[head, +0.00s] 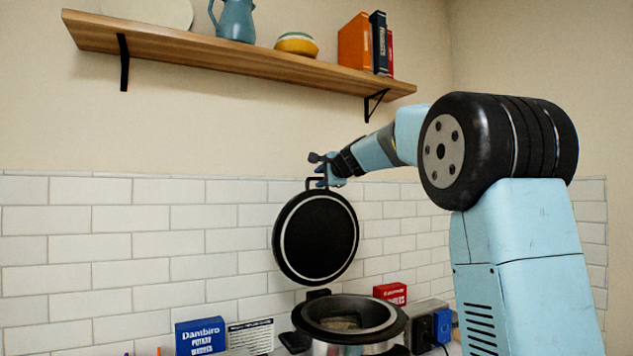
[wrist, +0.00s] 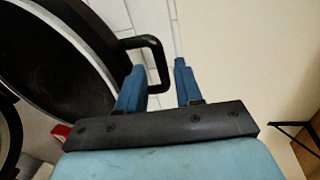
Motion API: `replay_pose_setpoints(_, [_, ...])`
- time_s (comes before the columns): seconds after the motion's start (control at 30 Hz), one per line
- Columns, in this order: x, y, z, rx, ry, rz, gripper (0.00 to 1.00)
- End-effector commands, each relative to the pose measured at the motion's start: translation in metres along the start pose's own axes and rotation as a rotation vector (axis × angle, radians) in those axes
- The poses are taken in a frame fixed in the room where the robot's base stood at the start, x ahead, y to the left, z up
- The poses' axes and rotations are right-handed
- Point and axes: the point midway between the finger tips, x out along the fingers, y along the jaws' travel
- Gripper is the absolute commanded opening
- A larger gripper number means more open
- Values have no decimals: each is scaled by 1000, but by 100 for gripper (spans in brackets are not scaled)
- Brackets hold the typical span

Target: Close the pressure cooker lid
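The pressure cooker (head: 352,347) is a metal pot with a dark rim, and its top is open. Its round black lid (head: 316,240) stands nearly upright above the back of the pot, inner face toward the head camera. The lid (wrist: 60,65) also shows at the left of the wrist view, with its black loop handle (wrist: 154,62) at its edge. My gripper (head: 322,165) is at this handle, at the lid's top. In the wrist view my gripper (wrist: 158,80) has its two blue fingers apart, with a handle bar between them and a gap visible on the right.
A blue box (head: 200,337), a white card (head: 250,336) and a red box (head: 390,293) stand near the pot. A grey appliance (head: 428,318) is at its right. A wooden shelf (head: 230,57) with dishes and books hangs above. The tiled wall is close behind the lid.

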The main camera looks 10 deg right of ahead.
Motion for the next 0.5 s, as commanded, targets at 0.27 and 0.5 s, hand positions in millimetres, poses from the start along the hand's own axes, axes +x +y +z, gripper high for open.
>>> replay_pose_setpoints(0.27, [30, 0, 0, -1, 0, 1, 35])
replay_pose_setpoints(0.5, [36, 0, 0, -1, 0, 0, 35])
